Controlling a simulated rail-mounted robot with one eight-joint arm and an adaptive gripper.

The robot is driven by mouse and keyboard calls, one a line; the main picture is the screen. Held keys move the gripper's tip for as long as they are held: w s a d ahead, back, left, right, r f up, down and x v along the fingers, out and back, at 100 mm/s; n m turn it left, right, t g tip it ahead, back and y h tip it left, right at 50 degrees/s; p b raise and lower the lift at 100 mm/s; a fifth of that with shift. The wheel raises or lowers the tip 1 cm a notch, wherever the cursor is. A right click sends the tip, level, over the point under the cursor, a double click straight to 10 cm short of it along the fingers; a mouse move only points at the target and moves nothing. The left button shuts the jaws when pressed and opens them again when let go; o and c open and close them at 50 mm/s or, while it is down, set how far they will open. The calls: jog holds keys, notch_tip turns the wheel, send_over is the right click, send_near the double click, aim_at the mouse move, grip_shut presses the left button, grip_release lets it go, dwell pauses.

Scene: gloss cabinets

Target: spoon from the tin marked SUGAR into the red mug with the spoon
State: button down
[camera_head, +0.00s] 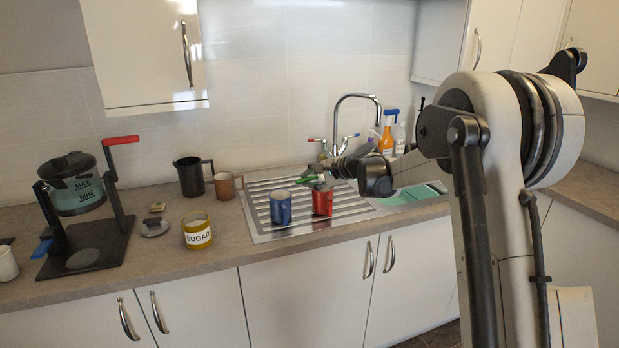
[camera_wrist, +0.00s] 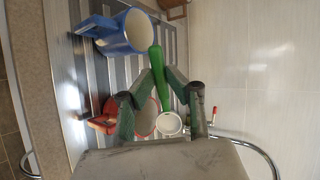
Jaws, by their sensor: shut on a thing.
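The yellow tin marked SUGAR (camera_head: 198,235) stands open on the worktop, left of the sink. The red mug (camera_head: 322,204) stands upright on the ribbed draining board; in the wrist view the red mug (camera_wrist: 104,118) is partly hidden by a finger. My gripper (camera_head: 325,174) is above the red mug, shut on the green-handled spoon (camera_wrist: 159,75). The spoon's round pale bowl (camera_wrist: 170,124) appears at the mug opening's right side in the wrist view. I cannot tell whether it holds sugar or touches the rim.
A blue mug (camera_head: 281,209) stands just left of the red mug. A tap (camera_head: 357,98) and several bottles are behind. A brown mug (camera_head: 226,186), a black jug (camera_head: 190,177) and a black stand with a teal pot (camera_head: 76,190) are further left. Worktop in front of the tin is clear.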

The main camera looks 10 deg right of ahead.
jog(key=g+h+p, duration=0.1)
jog(key=r+g+h+p, duration=0.1)
jog(key=g+p, duration=0.1)
jog(key=w+g+h+p, duration=0.1)
jog(key=g+p, duration=0.1)
jog(key=shift+a+r+n+h, duration=0.25)
jog(key=shift+r+n+h, duration=0.05)
jog(key=shift+r, duration=0.05)
jog(key=g+h+p, duration=0.1)
jog(key=g+p, duration=0.2)
jog(key=r+g+h+p, duration=0.1)
jog(key=shift+w+a+h, duration=0.15)
jog(key=shift+w+h, duration=0.1)
jog(key=shift+h, duration=0.05)
jog(key=shift+g+p, duration=0.5)
jog(key=shift+h, duration=0.3)
jog(key=shift+f, duration=0.1)
